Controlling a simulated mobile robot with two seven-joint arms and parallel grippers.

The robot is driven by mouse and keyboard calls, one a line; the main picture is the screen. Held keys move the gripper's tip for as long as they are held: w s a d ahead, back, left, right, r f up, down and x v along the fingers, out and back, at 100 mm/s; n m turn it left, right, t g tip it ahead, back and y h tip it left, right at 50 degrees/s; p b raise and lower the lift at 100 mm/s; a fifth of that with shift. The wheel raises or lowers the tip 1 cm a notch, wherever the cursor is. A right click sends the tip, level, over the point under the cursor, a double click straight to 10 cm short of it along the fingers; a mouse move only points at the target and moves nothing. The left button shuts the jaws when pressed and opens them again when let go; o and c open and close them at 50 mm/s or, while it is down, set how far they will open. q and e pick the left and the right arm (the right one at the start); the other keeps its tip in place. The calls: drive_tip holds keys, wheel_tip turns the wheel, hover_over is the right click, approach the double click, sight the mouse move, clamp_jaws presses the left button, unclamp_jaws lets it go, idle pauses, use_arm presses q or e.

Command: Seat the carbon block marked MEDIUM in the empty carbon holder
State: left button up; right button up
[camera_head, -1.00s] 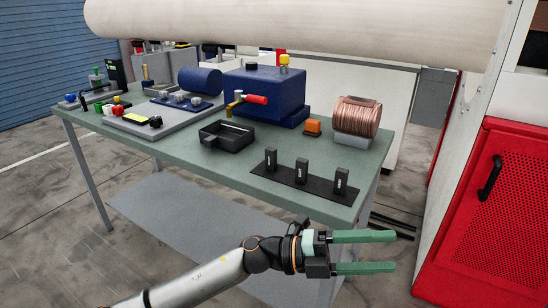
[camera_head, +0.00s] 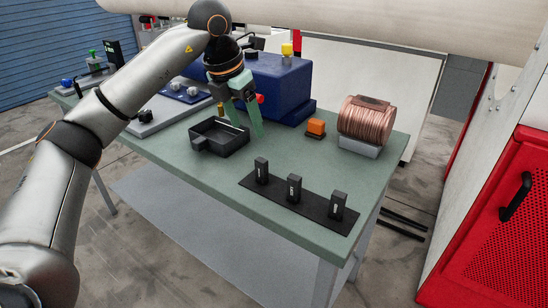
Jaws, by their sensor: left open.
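Three upright black carbon blocks, a left one (camera_head: 261,171), a middle one (camera_head: 294,188) and a right one (camera_head: 338,206), stand on a black strip (camera_head: 315,211) near the table's front right. Their white markings are too small to read, so I cannot tell which is MEDIUM. My left gripper (camera_head: 243,124) is open and empty, its green fingers pointing down behind the black tray, in front of the blue housing (camera_head: 280,85). It is apart from the blocks, behind and left of them. The empty carbon holder cannot be made out; my arm hides part of the housing's front. My right gripper is not in view.
A black open tray (camera_head: 205,147) sits left of the blocks on the green table (camera_head: 195,175). An orange block (camera_head: 316,127) and a copper spool (camera_head: 366,118) stand at the back right. The tabletop between tray and block strip is clear.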

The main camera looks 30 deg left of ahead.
use_arm(q)
hover_over(261, 160)
drive_tip(key=s, duration=0.3)
wheel_tip(261, 160, down, 6)
drive_tip(key=x, duration=0.3)
drive_tip(key=w+x, duration=0.1)
drive_tip(key=x, duration=0.2)
drive_tip(key=shift+a+r, duration=0.1)
drive_tip(key=shift+a, duration=0.1)
clamp_jaws()
